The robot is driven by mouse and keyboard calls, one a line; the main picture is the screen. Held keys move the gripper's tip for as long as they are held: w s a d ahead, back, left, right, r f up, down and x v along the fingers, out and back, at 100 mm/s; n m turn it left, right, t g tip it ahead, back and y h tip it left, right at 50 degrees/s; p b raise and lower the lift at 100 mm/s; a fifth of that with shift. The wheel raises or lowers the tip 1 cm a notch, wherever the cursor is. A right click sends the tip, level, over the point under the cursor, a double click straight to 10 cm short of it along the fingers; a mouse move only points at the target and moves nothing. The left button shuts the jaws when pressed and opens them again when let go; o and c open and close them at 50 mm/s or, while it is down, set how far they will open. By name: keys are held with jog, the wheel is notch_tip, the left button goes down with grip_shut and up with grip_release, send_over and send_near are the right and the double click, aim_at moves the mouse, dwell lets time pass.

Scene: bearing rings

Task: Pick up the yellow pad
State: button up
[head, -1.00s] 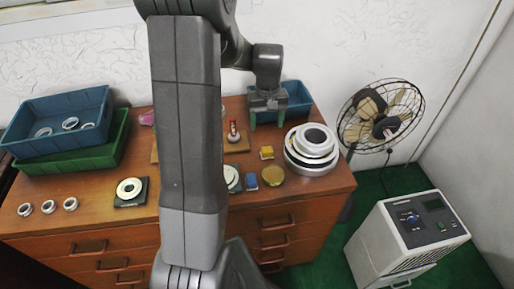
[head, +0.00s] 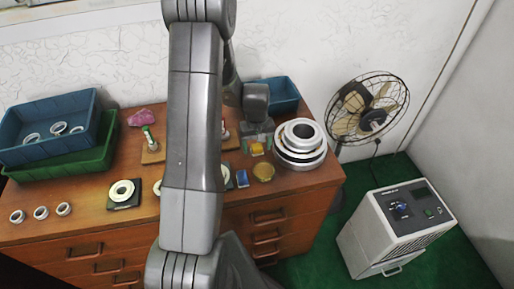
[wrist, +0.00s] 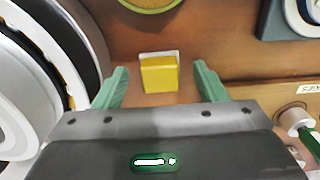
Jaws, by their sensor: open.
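The yellow pad (wrist: 159,74) is a small block with a pale edge, lying on the brown wooden top. In the wrist view it sits between and just beyond the two green fingertips of my gripper (wrist: 160,84). The jaws are open, with clear space on both sides of the pad, and nothing is held. In the head view the yellow pad (head: 257,149) shows right below my gripper (head: 257,146), left of the stacked rings. How high the fingertips are above the top is hard to tell.
Stacked large rings (head: 299,146) stand close on the right in the head view. A blue pad (head: 242,178) and a round brass-coloured disc (head: 263,172) lie nearer the front edge. A wooden board (head: 153,153) with pegs is to the left, and a blue bin (head: 282,96) stands behind.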

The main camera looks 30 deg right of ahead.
aim_at(257, 146)
jog(key=shift+f, duration=0.3)
jog(key=shift+c, duration=0.3)
jog(key=c, duration=1)
notch_tip(257, 146, up, 10)
jog(key=shift+r+b, duration=0.1)
jog(key=shift+b, duration=0.55)
jog(key=o, duration=0.3)
jog(key=shift+c, duration=1.1)
